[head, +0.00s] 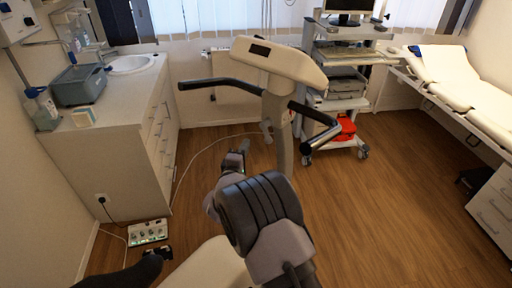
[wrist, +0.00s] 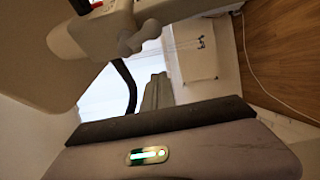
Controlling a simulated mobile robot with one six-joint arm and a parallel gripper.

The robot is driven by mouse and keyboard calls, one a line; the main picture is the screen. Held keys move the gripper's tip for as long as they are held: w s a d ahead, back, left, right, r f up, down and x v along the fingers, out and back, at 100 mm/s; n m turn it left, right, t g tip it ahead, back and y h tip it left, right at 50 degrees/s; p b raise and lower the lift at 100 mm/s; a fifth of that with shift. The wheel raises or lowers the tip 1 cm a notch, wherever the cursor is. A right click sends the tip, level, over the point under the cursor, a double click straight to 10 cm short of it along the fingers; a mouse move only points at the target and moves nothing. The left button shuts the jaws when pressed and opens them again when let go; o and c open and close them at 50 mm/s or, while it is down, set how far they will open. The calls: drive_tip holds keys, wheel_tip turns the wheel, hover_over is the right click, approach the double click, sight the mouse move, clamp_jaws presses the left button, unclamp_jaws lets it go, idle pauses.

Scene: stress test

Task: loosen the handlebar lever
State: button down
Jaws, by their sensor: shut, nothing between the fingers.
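The exercise bike's pale column (head: 284,140) rises to a console (head: 280,62) with black handlebars (head: 222,84). The handlebar lever (head: 267,131) is a small grey lever on the column's left side, below the console. In the wrist view a pale, rounded lever knob (wrist: 133,40) sticks out from the column at the upper left. My gripper (head: 243,147) is shut and empty, to the left of and slightly below the lever, apparently apart from it. In the wrist view the dark grey fingers (wrist: 156,92) point up, right of a black handlebar.
A counter with a sink (head: 130,64) stands at the left. An equipment trolley (head: 340,90) with a red bag (head: 346,128) is at the back right, and an examination couch (head: 455,85) at the right. A cable (head: 190,160) crosses the floor. Wooden floor right of the bike is clear.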

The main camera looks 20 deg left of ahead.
drive_tip(key=shift+w+d+b, duration=0.4)
drive_tip(key=shift+w+d, duration=0.45)
drive_tip(key=shift+w, duration=0.3)
drive_tip(key=shift+w+d+b, duration=0.35)
drive_tip(key=shift+w+d, duration=0.45)
drive_tip(key=shift+w, duration=0.3)
